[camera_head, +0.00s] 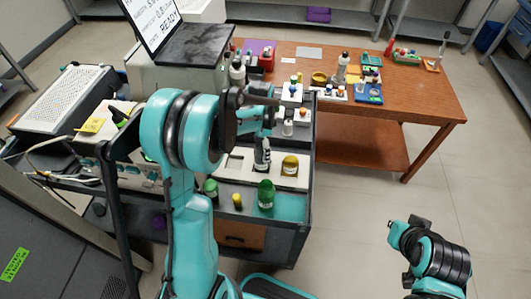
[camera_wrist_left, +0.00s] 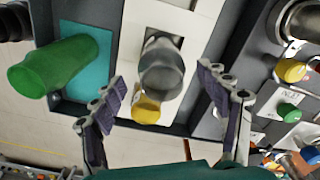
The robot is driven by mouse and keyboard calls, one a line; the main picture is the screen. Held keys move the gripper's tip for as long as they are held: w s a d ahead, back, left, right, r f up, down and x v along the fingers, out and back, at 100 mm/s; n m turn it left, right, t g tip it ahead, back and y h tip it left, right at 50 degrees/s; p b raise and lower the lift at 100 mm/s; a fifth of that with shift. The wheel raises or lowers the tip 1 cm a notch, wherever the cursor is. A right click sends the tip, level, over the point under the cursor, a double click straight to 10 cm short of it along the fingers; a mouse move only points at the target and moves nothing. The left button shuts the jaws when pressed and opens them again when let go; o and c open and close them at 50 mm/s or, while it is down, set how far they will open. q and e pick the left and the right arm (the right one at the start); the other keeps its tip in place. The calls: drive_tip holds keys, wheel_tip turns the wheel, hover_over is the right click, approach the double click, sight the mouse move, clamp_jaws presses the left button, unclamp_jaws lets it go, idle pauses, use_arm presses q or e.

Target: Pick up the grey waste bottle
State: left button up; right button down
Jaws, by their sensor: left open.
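The grey waste bottle (camera_wrist_left: 161,68) stands in a square slot of the white rack (camera_wrist_left: 192,22). In the head view the grey bottle (camera_head: 262,157) is in the rack on the cart, partly under my arm. My left gripper (camera_wrist_left: 160,80) is open, with one finger on each side of the grey bottle in the picture. I see no contact, and the height gap is hard to tell. In the head view my left gripper (camera_head: 263,128) is above the rack, partly hidden by its arm. My right arm is at the lower right; its gripper does not show.
A yellow bottle (camera_head: 290,165) stands in the rack beside the grey one. A green bottle (camera_head: 266,194) stands on a teal patch in front. Smaller green (camera_head: 211,187) and yellow (camera_head: 237,200) items are nearby. A brown table (camera_head: 425,95) stands behind; floor at right is clear.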

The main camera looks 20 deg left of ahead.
sight(262, 161)
use_arm(q)
wheel_tip(262, 161, down, 2)
drive_tip(key=shift+f+b, duration=0.2)
drive_tip(key=shift+b, duration=0.15)
drive_tip(key=f+b, duration=0.1)
drive_tip(key=f, duration=0.2)
drive_tip(key=f+b, duration=0.1)
drive_tip(key=f, duration=0.3)
drive_tip(key=shift+w, duration=0.2)
drive_tip(key=shift+r, duration=0.15)
drive_tip(key=c, duration=1.3)
drive_tip(key=shift+c, duration=0.2)
